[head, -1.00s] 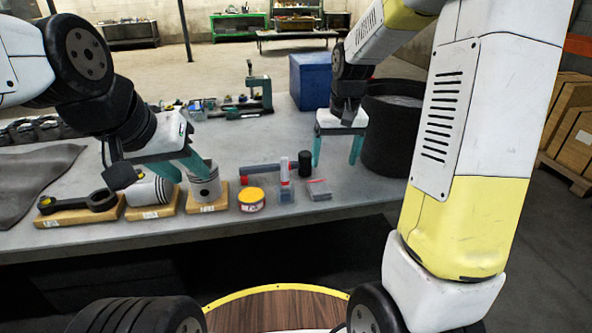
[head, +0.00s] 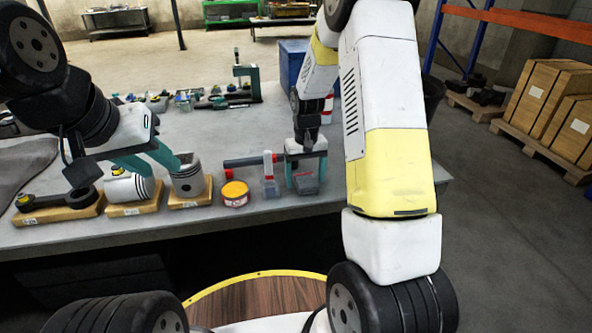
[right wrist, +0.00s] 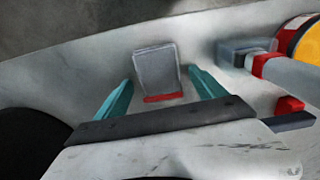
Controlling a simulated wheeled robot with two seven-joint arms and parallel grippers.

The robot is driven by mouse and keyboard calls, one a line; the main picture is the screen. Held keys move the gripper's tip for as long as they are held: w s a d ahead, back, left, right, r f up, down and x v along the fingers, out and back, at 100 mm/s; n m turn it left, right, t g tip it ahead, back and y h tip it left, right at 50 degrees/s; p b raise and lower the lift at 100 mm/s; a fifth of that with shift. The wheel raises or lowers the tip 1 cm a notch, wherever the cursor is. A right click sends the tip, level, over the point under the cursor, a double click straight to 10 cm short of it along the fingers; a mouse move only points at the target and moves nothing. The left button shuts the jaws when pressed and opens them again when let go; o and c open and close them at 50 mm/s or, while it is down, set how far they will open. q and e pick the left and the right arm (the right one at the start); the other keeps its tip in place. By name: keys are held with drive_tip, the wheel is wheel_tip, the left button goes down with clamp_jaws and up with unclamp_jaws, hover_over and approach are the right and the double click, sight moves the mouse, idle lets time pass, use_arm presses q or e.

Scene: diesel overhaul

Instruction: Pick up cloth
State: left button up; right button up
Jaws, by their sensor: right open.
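In the head view, my right gripper (head: 306,178) points down around this piece (head: 306,184). My left gripper (head: 164,170) has its fingers apart and empty, by the pistons. A larger dark grey sheet (head: 28,168), which could also be cloth, lies at the table's left.
A red-and-grey tool (head: 268,172) and a round yellow-topped tin (head: 235,193) stand just left of my right gripper. Pistons (head: 187,178) and a connecting rod (head: 58,199) rest on wooden blocks. A blue bin (head: 292,62) stands behind. Bare tabletop (head: 225,130) lies mid-table.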

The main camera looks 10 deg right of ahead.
sight(305, 181)
drive_tip(key=shift+f, duration=0.1)
drive_tip(key=shift+c, duration=0.4)
drive_tip(key=c, duration=1.4)
drive_tip(key=shift+r, duration=0.55)
drive_tip(key=r, duration=0.1)
drive_tip(key=s+r, duration=0.1)
drive_tip(key=shift+a+r, duration=0.2)
drive_tip(key=shift+r, duration=0.1)
drive_tip(key=s+a, duration=0.2)
drive_tip(key=s, duration=0.5)
drive_tip(key=s+a+r, duration=0.1)
drive_tip(key=s+a, duration=0.2)
drive_tip(key=s, duration=0.3)
drive_tip(key=shift+s+a+r, duration=0.15)
drive_tip(key=shift+s+a, duration=0.2)
drive_tip(key=shift+s, duration=0.05)
